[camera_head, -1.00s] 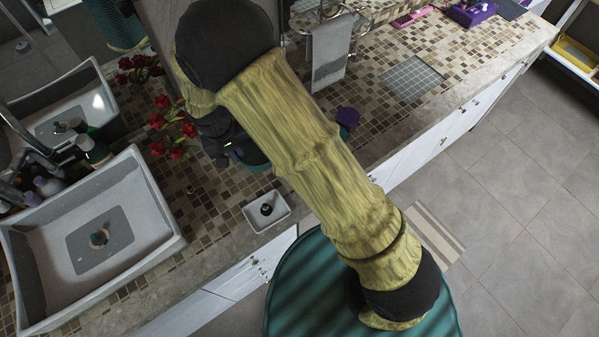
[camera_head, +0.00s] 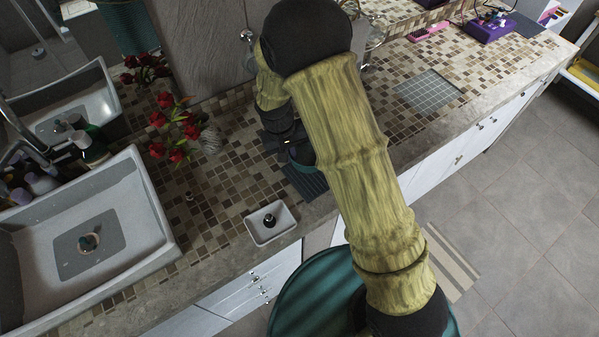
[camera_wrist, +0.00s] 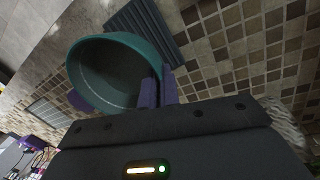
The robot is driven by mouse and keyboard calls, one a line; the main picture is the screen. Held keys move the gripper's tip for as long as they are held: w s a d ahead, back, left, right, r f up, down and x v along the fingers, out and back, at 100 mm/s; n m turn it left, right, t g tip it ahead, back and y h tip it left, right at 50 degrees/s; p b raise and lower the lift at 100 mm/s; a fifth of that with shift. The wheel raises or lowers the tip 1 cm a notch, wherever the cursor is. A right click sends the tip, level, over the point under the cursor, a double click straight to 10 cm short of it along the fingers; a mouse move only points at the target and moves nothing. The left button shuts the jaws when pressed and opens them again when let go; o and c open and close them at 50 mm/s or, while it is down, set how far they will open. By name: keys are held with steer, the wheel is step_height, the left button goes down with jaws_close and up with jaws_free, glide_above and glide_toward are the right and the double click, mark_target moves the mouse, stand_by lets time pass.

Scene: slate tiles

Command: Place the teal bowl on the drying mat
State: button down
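The teal bowl (camera_wrist: 118,68) fills the left middle of the wrist view. My gripper (camera_wrist: 159,88) has its two purple fingers on either side of the bowl's near wall, one inside and one outside, closed on the rim. In the head view only a sliver of the bowl (camera_head: 304,163) shows below my gripper (camera_head: 291,150). The dark ribbed drying mat (camera_head: 304,184) lies on the counter beneath it; in the wrist view the mat (camera_wrist: 143,28) is partly covered by the bowl. I cannot tell whether the bowl touches the mat.
A white square dish (camera_head: 270,224) with a dark item sits at the counter's front edge. Red flowers (camera_head: 176,128) and a white sink (camera_head: 85,245) are to the left. A grey grid patch (camera_head: 427,90) lies right. A purple object (camera_wrist: 78,101) shows beyond the bowl.

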steer(key=shift+f+p, duration=0.5)
steer(key=shift+f, duration=1.75)
steer(key=shift+f, duration=0.1)
steer(key=shift+f+p, duration=0.7)
steer(key=shift+f, duration=1.3)
steer(key=shift+f, duration=0.15)
steer(key=c, duration=1.6)
jaws_free()
